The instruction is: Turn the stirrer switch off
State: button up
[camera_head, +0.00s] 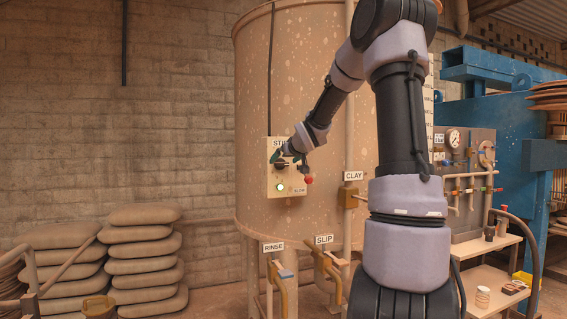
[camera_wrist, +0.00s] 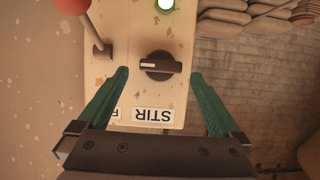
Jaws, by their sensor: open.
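The stirrer switch is a black rotary knob (camera_wrist: 160,66) on a cream control box (camera_head: 285,183) fixed to the tank. In the wrist view the knob's bar lies roughly crosswise, and the box's STIR label (camera_wrist: 152,115) shows upside down. A green lamp (camera_head: 280,187) on the box is lit; it also shows in the wrist view (camera_wrist: 165,4). My gripper (camera_wrist: 157,80) is open, with one green finger on each side of the knob and clear gaps between them. In the head view my gripper partly hides the knob and the label.
A red-tipped lever (camera_head: 308,180) sticks out from the box beside the knob. The large tank (camera_head: 325,90) stands behind. Valves labelled RINSE (camera_head: 273,247), SLIP (camera_head: 323,240) and CLAY (camera_head: 353,176) are nearby. Stacked sacks (camera_head: 145,255) lie at the left.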

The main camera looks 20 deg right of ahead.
jog(key=shift+x, duration=0.75)
jog(key=c, duration=1.4)
